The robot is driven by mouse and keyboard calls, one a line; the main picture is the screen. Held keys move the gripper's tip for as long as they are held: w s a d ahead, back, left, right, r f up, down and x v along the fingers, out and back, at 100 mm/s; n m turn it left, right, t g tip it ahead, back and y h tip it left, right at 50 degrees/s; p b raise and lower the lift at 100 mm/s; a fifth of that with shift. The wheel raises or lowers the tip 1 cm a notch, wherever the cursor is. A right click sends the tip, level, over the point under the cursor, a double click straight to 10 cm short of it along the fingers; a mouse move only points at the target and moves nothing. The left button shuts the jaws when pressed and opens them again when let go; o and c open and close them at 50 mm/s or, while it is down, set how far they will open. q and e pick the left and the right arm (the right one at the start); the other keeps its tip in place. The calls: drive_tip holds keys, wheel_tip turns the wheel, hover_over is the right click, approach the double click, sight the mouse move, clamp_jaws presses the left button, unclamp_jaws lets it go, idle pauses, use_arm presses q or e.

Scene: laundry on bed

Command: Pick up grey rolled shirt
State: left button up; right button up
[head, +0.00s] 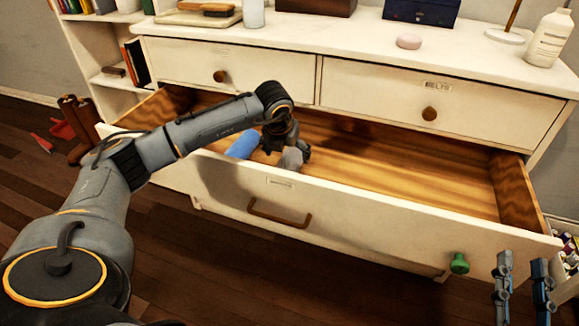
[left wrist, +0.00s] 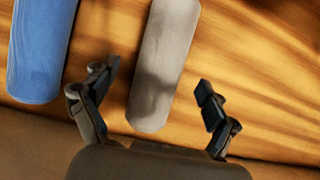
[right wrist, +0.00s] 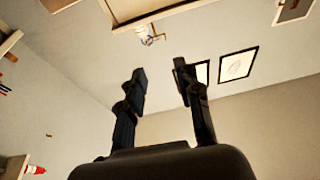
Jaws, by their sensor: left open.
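The grey rolled shirt (left wrist: 165,65) lies on the wooden drawer floor in the left wrist view, its near end between the spread fingers of my left gripper (left wrist: 155,95). In the head view the grey roll (head: 292,158) is partly hidden by my left gripper (head: 290,140), which reaches down into the open drawer. The left fingers stand apart, one on each side of the roll, with gaps to it. A blue roll (left wrist: 40,50) lies to its left, also seen in the head view (head: 243,145). My right gripper (right wrist: 160,85) is open and empty, outside the drawer at lower right in the head view (head: 523,285).
The open drawer's front panel (head: 350,215) stands between me and the rolls. The drawer's right part (head: 420,175) is empty. Closed upper drawers (head: 430,95) overhang the back.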

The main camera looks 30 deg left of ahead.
sight(289, 159)
use_arm(q)
drive_tip(key=b+x, duration=0.1)
drive_tip(key=x, duration=0.1)
drive_tip(key=b+x, duration=0.1)
drive_tip(key=x, duration=0.1)
drive_tip(key=shift+d+f, duration=0.15)
drive_tip(key=shift+f, duration=0.15)
drive_tip(key=shift+w+f, duration=0.1)
drive_tip(key=shift+f, duration=0.2)
use_arm(e)
drive_tip(key=s+r+t+y, duration=0.2)
drive_tip(key=s+r+t, duration=0.2)
drive_tip(key=r, duration=0.3)
drive_tip(key=shift+s+t, duration=0.3)
drive_tip(key=shift+t, duration=0.3)
drive_tip(key=shift+d+r, duration=0.1)
use_arm(q)
drive_tip(key=c, duration=1.4)
drive_tip(key=shift+r, duration=0.15)
use_arm(e)
drive_tip(key=shift+w, duration=0.1)
